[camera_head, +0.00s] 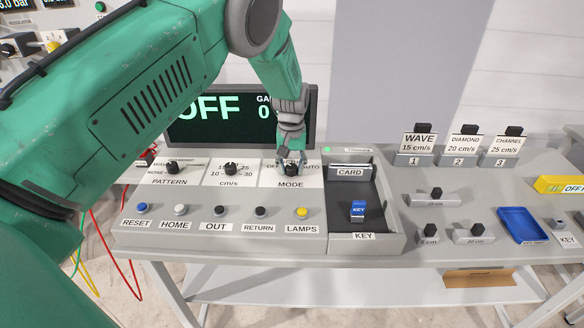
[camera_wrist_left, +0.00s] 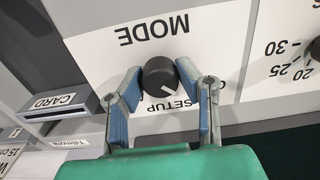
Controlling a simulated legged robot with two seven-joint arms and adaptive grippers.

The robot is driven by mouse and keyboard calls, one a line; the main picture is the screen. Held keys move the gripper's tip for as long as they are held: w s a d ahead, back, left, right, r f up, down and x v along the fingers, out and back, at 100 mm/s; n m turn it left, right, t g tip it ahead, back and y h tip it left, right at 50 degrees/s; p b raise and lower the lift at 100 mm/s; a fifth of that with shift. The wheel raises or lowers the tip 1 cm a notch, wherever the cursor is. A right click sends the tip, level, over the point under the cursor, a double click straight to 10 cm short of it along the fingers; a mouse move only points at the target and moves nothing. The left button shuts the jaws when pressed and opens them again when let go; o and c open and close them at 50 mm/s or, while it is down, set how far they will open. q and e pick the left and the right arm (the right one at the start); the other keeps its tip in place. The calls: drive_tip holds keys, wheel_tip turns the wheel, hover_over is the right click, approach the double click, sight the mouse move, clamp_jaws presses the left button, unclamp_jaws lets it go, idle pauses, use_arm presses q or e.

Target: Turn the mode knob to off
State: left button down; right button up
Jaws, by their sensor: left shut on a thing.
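The mode knob (camera_wrist_left: 159,76) is a round dark knob on the white MODE panel (camera_wrist_left: 205,28). It also shows in the head view (camera_head: 291,170), mostly covered by my left gripper (camera_head: 291,163). In the wrist view, my left gripper (camera_wrist_left: 162,88) is shut on the knob, its blue-padded fingers on either side. The knob's white mark points to the lower right, near the SETUP label (camera_wrist_left: 177,104). The OFF label is mostly hidden behind a finger. The display (camera_head: 212,118) behind the console reads OFF in large green letters. My right gripper is not in view.
The pattern knob (camera_head: 172,168) and speed knob (camera_head: 231,169) stand left of the mode knob. Several push buttons, including the yellow LAMPS button (camera_head: 302,212), line the front. A card slot (camera_head: 350,172) and a blue key (camera_head: 358,208) are to the right.

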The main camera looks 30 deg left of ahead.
sight(292, 165)
use_arm(q)
drive_tip(key=c, duration=1.2)
unclamp_jaws()
drive_tip(key=shift+w+a+r, duration=0.1)
drive_tip(key=shift+w+r, duration=0.15)
drive_tip(key=shift+w, duration=0.05)
drive_tip(key=shift+f, duration=0.15)
drive_tip(key=shift+s, duration=0.1)
wheel_tip(292, 165, up, 12)
drive_tip(key=shift+f, duration=0.15)
